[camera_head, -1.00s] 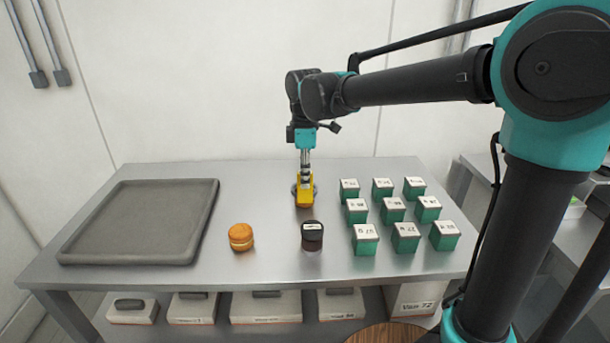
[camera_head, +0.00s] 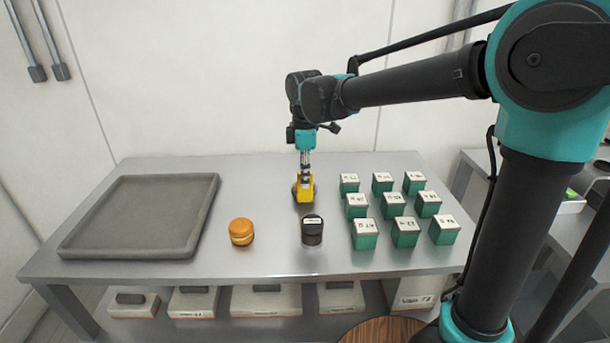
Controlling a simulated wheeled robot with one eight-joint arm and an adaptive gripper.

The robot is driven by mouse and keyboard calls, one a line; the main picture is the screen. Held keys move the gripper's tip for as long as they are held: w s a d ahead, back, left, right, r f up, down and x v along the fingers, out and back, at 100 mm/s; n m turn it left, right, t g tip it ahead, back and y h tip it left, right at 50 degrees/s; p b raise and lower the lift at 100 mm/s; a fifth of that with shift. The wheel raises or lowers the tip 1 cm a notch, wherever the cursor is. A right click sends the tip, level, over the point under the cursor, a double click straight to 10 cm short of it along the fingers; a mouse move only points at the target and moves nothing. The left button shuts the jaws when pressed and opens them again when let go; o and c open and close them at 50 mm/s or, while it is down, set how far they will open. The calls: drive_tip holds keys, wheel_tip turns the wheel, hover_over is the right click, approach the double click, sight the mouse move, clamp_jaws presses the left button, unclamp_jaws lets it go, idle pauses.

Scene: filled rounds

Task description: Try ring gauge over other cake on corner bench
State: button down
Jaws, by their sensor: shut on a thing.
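An orange-brown filled cake (camera_head: 241,232) with a pale middle band stands upright on the steel bench (camera_head: 265,185), left of centre. My gripper (camera_head: 304,196) has yellow fingers and points down at the bench, behind and right of that cake. It is shut on a small dark round thing (camera_head: 295,190), mostly hidden by the fingers. I cannot tell whether this is the ring gauge, or whether a cake is within it. A dark round jar (camera_head: 312,232) with a label on top stands in front of my gripper, apart from it.
A grey shallow tray (camera_head: 208,205) lies on the left of the bench. Several green boxes with white labelled tops (camera_head: 392,205) stand in rows to the right. Labelled boxes (camera_head: 266,300) sit on the lower shelf. The bench between tray and cake is clear.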

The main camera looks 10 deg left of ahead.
drive_tip(key=shift+f, duration=1.25)
idle(0.3)
drive_tip(key=shift+r, duration=0.15)
idle(0.9)
drive_tip(key=shift+r, duration=4.75)
drive_tip(key=shift+r, duration=0.1)
